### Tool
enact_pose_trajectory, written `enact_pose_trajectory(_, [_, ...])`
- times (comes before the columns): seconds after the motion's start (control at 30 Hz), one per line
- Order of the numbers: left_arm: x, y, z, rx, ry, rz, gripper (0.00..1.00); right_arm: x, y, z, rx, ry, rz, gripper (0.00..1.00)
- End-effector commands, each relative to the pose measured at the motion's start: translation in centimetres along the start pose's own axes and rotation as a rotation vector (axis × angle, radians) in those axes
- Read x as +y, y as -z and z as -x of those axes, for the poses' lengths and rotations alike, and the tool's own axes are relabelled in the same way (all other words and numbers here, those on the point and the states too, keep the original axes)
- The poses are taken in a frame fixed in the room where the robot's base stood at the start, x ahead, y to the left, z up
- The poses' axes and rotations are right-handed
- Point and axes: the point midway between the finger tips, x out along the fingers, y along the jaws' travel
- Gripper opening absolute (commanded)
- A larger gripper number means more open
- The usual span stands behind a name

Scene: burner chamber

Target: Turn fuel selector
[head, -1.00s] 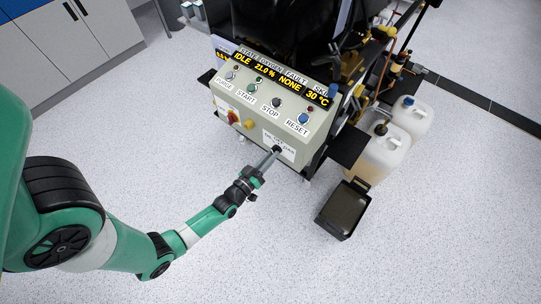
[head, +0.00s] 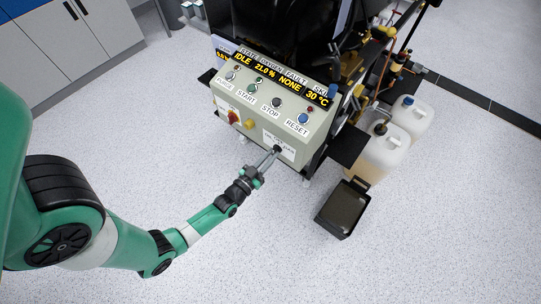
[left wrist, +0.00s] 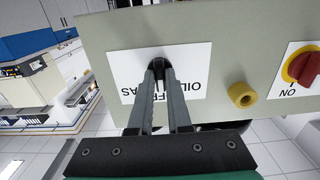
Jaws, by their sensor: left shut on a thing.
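The fuel selector (head: 278,149) is a small black knob on a white label at the lower right of the control panel's front. In the left wrist view the fuel selector (left wrist: 158,58) shows between my fingertips, its label upside down with "OIL", part of "OFF" and "GAS" visible. My left gripper (head: 272,156) is shut on the knob, and its fingers also show in the left wrist view (left wrist: 160,72). The fingers cover part of the knob and of the label. My right gripper is not in view.
The beige control panel (head: 262,105) carries PURGE, START, STOP and RESET buttons above. A red rotary switch (head: 233,117) and a yellow knob (head: 250,124) sit left of the selector. A black tray (head: 343,210) and jugs (head: 384,153) stand at right. The near floor is clear.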

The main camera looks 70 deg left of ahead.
Motion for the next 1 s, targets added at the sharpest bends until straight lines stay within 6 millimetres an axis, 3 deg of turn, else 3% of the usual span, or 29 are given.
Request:
enact_pose_trajectory(0.17, [0.0,0.0,0.0,-0.001,0.000,0.001,0.00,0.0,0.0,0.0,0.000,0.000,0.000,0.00])
enact_pose_trajectory(0.2, [0.0,0.0,0.0,-0.001,0.000,0.001,0.22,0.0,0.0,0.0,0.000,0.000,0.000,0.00])
enact_pose_trajectory(0.33, [0.0,0.0,0.0,-0.001,0.000,0.001,0.45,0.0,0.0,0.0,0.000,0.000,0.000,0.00])
enact_pose_trajectory(0.73, [0.0,0.1,0.8,-0.002,-0.001,0.002,0.46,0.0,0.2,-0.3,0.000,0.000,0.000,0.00])
enact_pose_trajectory(1.0, [0.1,0.2,6.7,-0.005,-0.002,0.002,0.46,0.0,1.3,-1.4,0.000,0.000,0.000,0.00])
